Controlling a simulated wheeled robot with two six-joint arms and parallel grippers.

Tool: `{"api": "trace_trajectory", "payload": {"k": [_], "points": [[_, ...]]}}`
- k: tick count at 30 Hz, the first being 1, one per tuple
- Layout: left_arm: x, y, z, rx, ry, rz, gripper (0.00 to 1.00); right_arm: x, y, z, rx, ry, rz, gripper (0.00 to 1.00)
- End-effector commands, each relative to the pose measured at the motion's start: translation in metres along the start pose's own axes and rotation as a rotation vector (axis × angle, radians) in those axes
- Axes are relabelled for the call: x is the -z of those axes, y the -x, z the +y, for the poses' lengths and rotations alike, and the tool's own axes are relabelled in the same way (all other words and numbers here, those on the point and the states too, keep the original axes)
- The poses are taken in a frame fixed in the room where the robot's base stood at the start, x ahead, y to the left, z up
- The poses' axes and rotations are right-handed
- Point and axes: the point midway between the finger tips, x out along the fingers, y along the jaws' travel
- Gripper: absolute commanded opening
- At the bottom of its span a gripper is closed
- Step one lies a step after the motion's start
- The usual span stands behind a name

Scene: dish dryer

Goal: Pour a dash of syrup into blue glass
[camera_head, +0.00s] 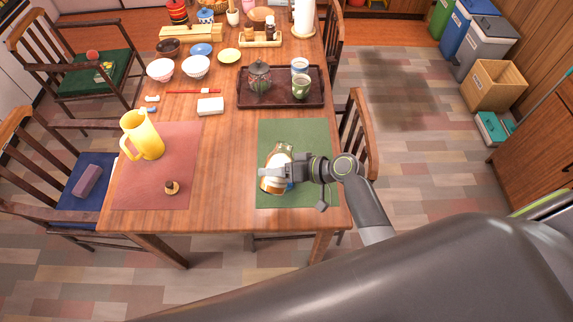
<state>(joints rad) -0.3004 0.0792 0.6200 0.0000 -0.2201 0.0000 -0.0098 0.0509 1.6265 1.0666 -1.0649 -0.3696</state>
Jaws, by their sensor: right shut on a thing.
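My right gripper (276,171) reaches over the green placemat at the table's near right corner. It is shut on a pale container with brown and yellowish parts (270,183), which appears tilted. The gripper covers much of it, so I cannot tell for sure that it is the syrup. A small patch of blue (290,186) shows just under the gripper; it may be part of the blue glass, but most of it is hidden. My left gripper is not in view.
A yellow pitcher (142,135) and a small brown object (172,187) are on the red placemat (190,150) at left. A dark tray (250,98) with a teapot (259,76) and cups stands behind the green placemat (315,140). Bowls (196,66) stand farther back. Chairs flank the table.

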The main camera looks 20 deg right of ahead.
Motion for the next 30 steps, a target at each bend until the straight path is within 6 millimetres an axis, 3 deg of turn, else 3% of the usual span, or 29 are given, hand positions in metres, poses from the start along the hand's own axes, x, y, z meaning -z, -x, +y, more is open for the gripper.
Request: {"api": "trace_trajectory", "payload": {"k": [30], "points": [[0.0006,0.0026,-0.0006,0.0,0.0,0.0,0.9,0.0,-0.0003,-0.0014,0.025,-0.054,-0.013,0.27]]}}
